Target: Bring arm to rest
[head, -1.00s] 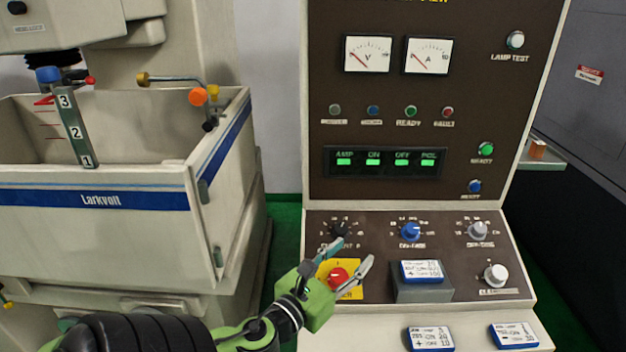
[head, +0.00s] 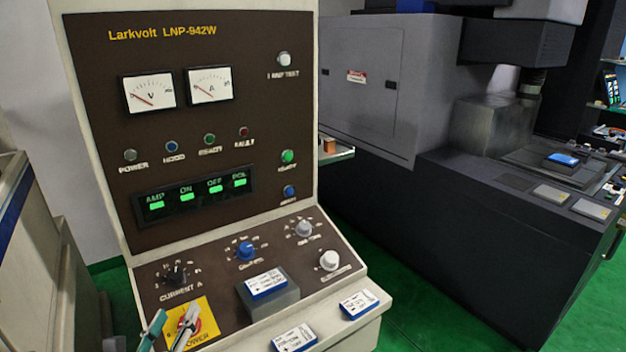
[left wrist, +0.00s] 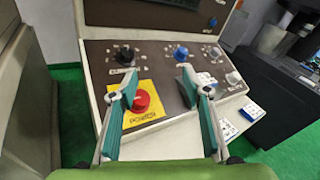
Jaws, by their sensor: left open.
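My left gripper (head: 170,329) shows at the bottom left of the head view, in front of the yellow POWER plate (head: 205,322). Its two teal fingers are apart, with nothing held between them. In the left wrist view the open fingers (left wrist: 155,98) reach toward the panel, and the red power knob (left wrist: 141,102) shows between them, closer to the left finger. I cannot tell any contact with the knob. The control cabinet (head: 85,120) stands upright with its sloping panel below. My right gripper is not in view.
A card block (head: 268,292) stands on the sloping panel. Two blue-edged cards (head: 294,338) (head: 359,303) lie on the ledge. A tank machine (head: 30,260) is at the left. A large dark machine (head: 450,220) stands at the right. Green floor (head: 420,318) lies between.

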